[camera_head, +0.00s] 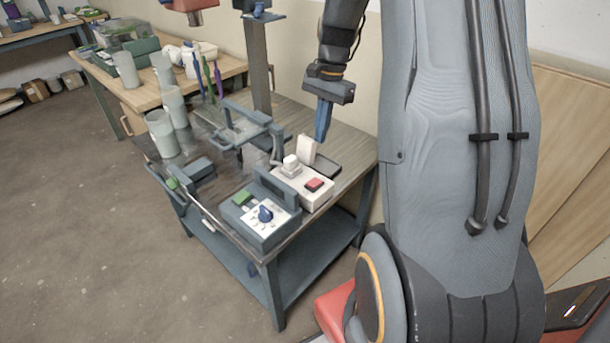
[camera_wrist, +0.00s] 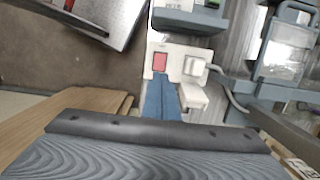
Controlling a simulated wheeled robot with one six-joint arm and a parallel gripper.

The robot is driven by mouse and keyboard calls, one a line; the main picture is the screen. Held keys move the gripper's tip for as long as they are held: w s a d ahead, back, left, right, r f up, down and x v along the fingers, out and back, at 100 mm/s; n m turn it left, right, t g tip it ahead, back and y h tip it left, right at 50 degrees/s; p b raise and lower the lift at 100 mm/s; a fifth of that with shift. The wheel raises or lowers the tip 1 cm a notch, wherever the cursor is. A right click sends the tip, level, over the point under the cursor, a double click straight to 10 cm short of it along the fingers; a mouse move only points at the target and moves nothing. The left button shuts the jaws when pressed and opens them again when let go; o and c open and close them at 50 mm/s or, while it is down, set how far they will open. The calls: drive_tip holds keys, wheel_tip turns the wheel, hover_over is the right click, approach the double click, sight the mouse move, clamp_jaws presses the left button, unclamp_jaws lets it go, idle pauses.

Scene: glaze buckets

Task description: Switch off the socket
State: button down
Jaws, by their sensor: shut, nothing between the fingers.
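The socket is a white box (camera_head: 319,198) on the near right part of the workbench, with a red switch (camera_head: 314,184) on its top. A pale plug (camera_head: 291,165) sits in it beside the switch. In the wrist view the socket's red switch (camera_wrist: 160,62) and the plug (camera_wrist: 195,67) lie just beyond the fingertips. My gripper (camera_head: 321,140) has blue fingers pointing down, shut and empty, above and behind the socket in the head view. The fingers also show in the wrist view (camera_wrist: 162,82), near the switch in the picture; I cannot tell the height gap.
A grey control box (camera_head: 268,233) with a blue knob and green button stands next to the socket. A small white block (camera_head: 306,149) stands behind the plug. A cable and a dark frame (camera_head: 245,128) are nearby. Tall pale cups (camera_head: 162,133) stand at the left.

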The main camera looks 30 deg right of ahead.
sight(313, 184)
drive_tip(key=f+p, duration=0.1)
drive_tip(key=f, duration=0.3)
drive_tip(key=a+f+p, duration=0.1)
drive_tip(key=f, duration=0.4)
drive_tip(key=a+f+p, duration=0.1)
drive_tip(key=f, duration=0.3)
drive_tip(key=shift+s+a+f+p, duration=0.2)
drive_tip(key=shift+s+f+p, duration=0.1)
drive_tip(key=shift+s+f, duration=0.1)
drive_tip(key=shift+s+d, duration=0.1)
